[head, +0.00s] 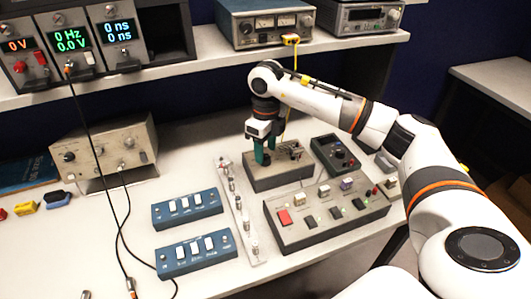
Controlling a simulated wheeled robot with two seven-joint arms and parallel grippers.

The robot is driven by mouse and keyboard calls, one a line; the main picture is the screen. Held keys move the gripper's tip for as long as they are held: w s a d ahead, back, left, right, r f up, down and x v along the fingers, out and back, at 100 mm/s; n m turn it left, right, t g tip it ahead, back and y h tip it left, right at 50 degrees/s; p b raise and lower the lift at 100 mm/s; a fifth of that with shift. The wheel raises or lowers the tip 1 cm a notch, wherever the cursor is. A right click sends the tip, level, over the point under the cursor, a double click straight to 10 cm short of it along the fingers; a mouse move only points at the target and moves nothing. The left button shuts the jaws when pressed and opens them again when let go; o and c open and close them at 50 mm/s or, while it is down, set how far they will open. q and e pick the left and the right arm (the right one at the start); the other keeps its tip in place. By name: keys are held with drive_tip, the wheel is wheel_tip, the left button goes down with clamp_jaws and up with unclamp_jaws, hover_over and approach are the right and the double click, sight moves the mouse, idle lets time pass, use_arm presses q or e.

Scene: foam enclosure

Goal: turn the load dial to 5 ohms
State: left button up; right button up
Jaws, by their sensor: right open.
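My right gripper (264,157) comes down from above over a small grey box (279,180) near the middle of the bench. Its green fingers are open, on either side of a dark round knob on the box's top left, which looks like the load dial. The fingers partly hide the knob, and I cannot tell whether they touch it. The dial's markings and its setting are too small to read. My left gripper is out of view.
A long grey panel with a red button (285,217) stands in front of the box. A dark box (335,155) stands close to its right. A clear strip with metal posts (240,212) and blue switch boxes (187,209) lie to the left. A shelf with instruments (262,22) runs behind.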

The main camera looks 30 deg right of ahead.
sight(266, 155)
wheel_tip(266, 155, up, 10)
drive_tip(key=b, duration=0.1)
drive_tip(key=shift+d, duration=0.15)
idle(0.5)
